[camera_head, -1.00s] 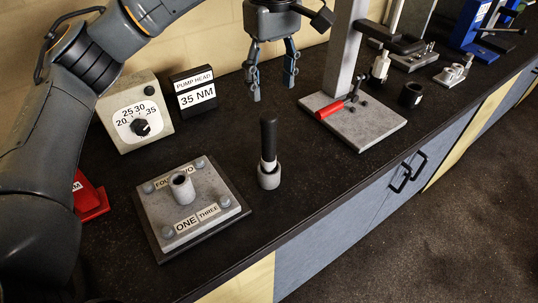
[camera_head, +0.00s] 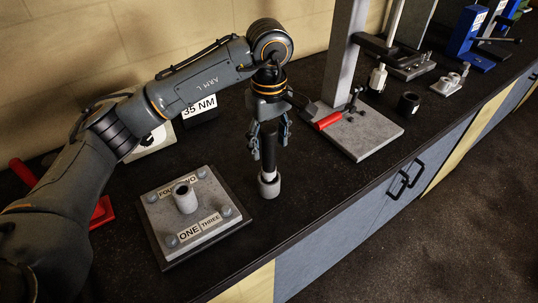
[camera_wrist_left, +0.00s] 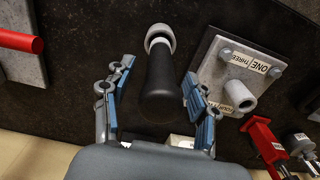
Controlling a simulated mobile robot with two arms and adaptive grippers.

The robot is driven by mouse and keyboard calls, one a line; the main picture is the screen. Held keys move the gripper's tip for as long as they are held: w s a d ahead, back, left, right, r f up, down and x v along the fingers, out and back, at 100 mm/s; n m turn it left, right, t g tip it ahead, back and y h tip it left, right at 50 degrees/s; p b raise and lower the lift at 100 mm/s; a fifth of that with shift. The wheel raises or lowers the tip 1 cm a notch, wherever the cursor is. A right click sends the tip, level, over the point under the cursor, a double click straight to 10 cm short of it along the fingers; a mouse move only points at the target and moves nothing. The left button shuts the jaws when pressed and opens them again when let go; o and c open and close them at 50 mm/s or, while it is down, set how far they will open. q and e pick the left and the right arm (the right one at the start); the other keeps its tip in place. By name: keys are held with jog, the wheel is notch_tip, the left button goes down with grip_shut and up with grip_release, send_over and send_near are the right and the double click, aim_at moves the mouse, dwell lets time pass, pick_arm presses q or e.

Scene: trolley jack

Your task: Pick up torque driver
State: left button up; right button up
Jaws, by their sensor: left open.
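The torque driver (camera_head: 268,158) stands upright on the black bench, its black handle up and its lower end in a light grey round holder (camera_head: 269,188). My left gripper (camera_head: 268,138) is open, with its fingers around the upper handle in the head view. In the left wrist view the black handle (camera_wrist_left: 160,78) lies between the two blue-padded fingers of the left gripper (camera_wrist_left: 156,100), with gaps visible on both sides. My right gripper is not in view.
A grey plate with bolts labelled ONE to FOUR (camera_head: 210,218) lies left of the driver. A stand with a grey base (camera_head: 365,140) and a red handle (camera_head: 327,121) is to the right. The 35 NM sign (camera_head: 199,107) is behind my arm. Bench front is clear.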

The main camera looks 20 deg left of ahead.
pick_arm(q)
jog(key=shift+s+f, duration=0.1)
jog(key=shift+f, duration=0.5)
grip_shut()
jog(key=shift+r, duration=0.2)
